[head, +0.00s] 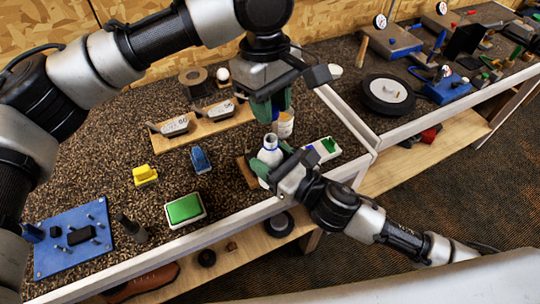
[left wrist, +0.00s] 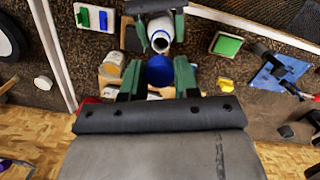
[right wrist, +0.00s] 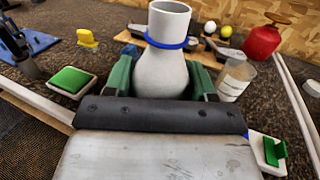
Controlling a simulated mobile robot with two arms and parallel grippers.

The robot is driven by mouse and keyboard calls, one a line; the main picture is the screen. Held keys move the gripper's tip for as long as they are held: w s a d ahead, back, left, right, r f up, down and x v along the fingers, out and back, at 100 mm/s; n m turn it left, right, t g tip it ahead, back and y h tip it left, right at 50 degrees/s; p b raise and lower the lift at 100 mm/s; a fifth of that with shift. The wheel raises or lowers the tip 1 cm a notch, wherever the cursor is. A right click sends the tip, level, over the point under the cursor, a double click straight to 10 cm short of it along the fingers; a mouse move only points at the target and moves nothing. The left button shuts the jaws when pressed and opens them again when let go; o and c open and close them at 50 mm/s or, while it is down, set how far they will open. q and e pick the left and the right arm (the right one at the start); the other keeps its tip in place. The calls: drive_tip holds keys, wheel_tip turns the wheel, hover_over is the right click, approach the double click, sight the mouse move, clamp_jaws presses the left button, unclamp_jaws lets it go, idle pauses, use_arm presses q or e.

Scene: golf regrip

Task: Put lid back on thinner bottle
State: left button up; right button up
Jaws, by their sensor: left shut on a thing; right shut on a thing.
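The white thinner bottle (head: 268,157) stands upright near the bench's front edge, its neck open and a blue ring around it. My right gripper (head: 277,168) is shut on its body, and the right wrist view shows the bottle (right wrist: 162,72) between the green fingers. My left gripper (head: 268,108) is above and slightly behind the bottle. In the left wrist view it is shut on the round blue lid (left wrist: 160,71), close to the open bottle mouth (left wrist: 160,42) but apart from it. The lid is mostly hidden by the fingers in the head view.
A jar with a pale label (right wrist: 236,76) stands close behind the bottle. A white tray with a green piece (head: 324,149) lies to its right, a green pad (head: 185,209) to its left. A wooden rack with clamps (head: 205,125) is behind.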

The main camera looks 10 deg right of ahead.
sight(272, 139)
use_arm(q)
drive_tip(key=shift+f, duration=0.1)
drive_tip(key=shift+f, duration=1.9)
drive_tip(key=shift+s, duration=0.1)
drive_tip(key=shift+f, duration=0.85)
drive_tip(key=shift+f, duration=0.55)
